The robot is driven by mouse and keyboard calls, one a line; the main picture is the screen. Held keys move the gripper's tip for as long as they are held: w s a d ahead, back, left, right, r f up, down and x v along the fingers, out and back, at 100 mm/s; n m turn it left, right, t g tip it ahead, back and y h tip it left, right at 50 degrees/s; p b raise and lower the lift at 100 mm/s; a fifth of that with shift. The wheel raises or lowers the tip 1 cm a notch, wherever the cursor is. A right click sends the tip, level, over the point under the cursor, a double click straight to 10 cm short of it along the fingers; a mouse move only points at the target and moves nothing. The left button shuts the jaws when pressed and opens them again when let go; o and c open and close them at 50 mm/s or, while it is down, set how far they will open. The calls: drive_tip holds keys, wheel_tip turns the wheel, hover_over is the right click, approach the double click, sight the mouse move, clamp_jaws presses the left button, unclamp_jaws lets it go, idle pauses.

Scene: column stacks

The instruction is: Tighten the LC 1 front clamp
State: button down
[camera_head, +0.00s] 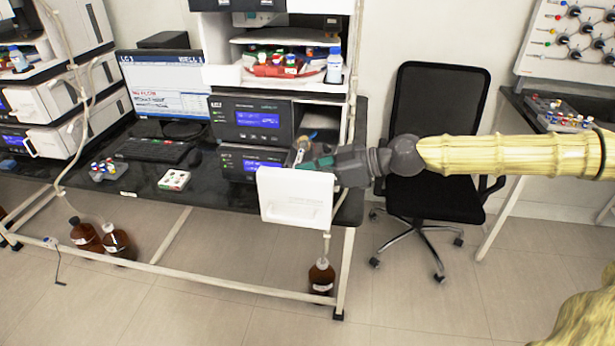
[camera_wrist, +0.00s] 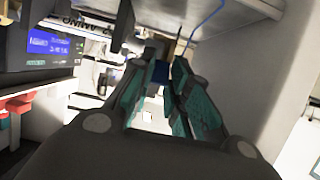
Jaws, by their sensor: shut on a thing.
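The LC 1 stack (camera_head: 245,118) stands on the dark bench, with a white door (camera_head: 295,198) swung open at its front right. My gripper (camera_head: 306,161) reaches in from the right, just above and behind that door. In the wrist view, the two teal-padded fingers of my gripper (camera_wrist: 160,84) close in on a small blue piece (camera_wrist: 158,75), which seems to be part of the front clamp. My gripper is shut on it. The fingers hide most of the clamp, and I cannot tell how tight it is.
A display panel (camera_wrist: 52,44) is at the left of the wrist view, and a white wall (camera_wrist: 262,75) is close on the right. A thin blue tube (camera_wrist: 207,22) runs above the fingers. A black chair (camera_head: 437,135) stands under my arm. A brown bottle (camera_head: 321,277) is below the door.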

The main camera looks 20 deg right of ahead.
drive_tip(key=c, duration=1.4)
unclamp_jaws()
drive_tip(key=shift+d, duration=0.1)
drive_tip(key=shift+o, duration=0.2)
drive_tip(key=shift+d, duration=0.1)
drive_tip(key=shift+v, duration=0.75)
drive_tip(key=shift+s+d+r, duration=0.15)
drive_tip(key=shift+s+d, duration=0.05)
drive_tip(key=shift+s+r, duration=0.2)
drive_tip(key=shift+s, duration=0.1)
drive_tip(key=shift+s+r+y, duration=0.1)
drive_tip(key=shift+s+y, duration=0.05)
drive_tip(key=shift+y, duration=0.15)
